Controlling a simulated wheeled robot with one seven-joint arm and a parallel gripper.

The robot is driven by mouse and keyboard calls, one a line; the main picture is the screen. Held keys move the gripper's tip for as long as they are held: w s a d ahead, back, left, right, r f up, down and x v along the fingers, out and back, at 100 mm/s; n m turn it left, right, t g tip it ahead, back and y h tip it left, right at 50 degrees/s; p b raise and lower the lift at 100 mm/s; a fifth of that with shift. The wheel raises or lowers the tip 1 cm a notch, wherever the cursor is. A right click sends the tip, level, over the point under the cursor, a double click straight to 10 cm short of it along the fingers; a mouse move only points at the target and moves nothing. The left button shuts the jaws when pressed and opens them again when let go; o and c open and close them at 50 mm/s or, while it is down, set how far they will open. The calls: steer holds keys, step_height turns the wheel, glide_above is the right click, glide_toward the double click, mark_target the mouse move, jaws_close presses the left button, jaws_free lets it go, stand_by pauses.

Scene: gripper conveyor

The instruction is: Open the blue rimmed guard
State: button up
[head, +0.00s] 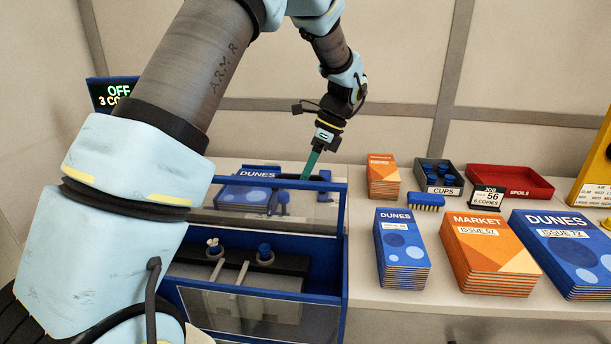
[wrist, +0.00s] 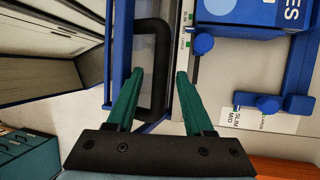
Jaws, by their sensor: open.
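My gripper (head: 307,176) is at the guard's upper right part, pointing down. In the wrist view my gripper (wrist: 160,73) is open, its green fingers on either side of the handle's long bar. I cannot tell whether either finger touches it. My arm hides the machine's left side.
A blue Dunes stack (head: 402,262), an orange Market stack (head: 486,262) and a larger Dunes stack (head: 570,262) stand right of the machine. Behind them are a blue brush (head: 427,200), a cups tray (head: 438,166) and a red spoils tray (head: 508,171).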

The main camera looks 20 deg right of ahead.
steer(key=shift+r, duration=0.1)
steer(key=b+v, duration=0.3)
steer(key=v, duration=0.7)
steer(key=shift+d+r, duration=0.2)
steer(key=shift+r, duration=0.05)
